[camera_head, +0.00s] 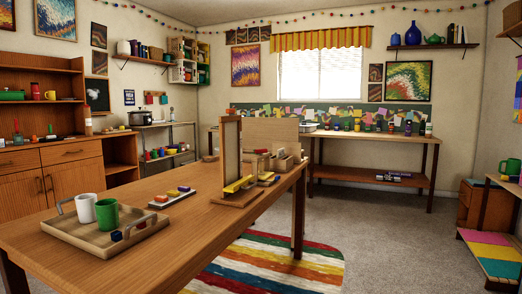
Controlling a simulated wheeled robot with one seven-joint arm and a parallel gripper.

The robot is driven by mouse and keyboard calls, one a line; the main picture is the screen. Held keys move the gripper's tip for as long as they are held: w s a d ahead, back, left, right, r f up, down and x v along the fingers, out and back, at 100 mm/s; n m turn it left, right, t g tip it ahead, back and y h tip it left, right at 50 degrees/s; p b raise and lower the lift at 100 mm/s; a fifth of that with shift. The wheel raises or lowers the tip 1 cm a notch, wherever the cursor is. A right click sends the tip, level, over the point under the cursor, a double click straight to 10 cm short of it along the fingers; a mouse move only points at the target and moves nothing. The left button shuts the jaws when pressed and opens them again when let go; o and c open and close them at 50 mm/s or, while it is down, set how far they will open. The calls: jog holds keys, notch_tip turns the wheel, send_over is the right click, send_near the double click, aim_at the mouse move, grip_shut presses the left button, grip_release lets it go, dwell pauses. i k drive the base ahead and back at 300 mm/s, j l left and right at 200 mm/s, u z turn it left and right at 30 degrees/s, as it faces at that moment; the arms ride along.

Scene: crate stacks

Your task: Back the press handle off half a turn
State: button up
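I cannot make out a press or a press handle for certain in this view. An upright wooden frame (230,147) stands on a wooden base at the far part of the long table. A yellow bar (238,184) lies at its foot. Small wooden boxes (283,162) stand behind and to the right of it. Whether any of these belongs to a press, I cannot tell. My gripper is not in view.
The long wooden table (130,262) fills the foreground. On it are a tray (88,235) with a white mug (86,207) and a green mug (107,216), and a small rack of coloured blocks (172,196). Carpet (400,245) to the right is clear.

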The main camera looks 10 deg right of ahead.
aim_at(265, 150)
jog(key=i+l+u, duration=0.35)
jog(key=i+l, duration=0.8)
jog(key=i+j, duration=0.05)
jog(key=i, duration=0.05)
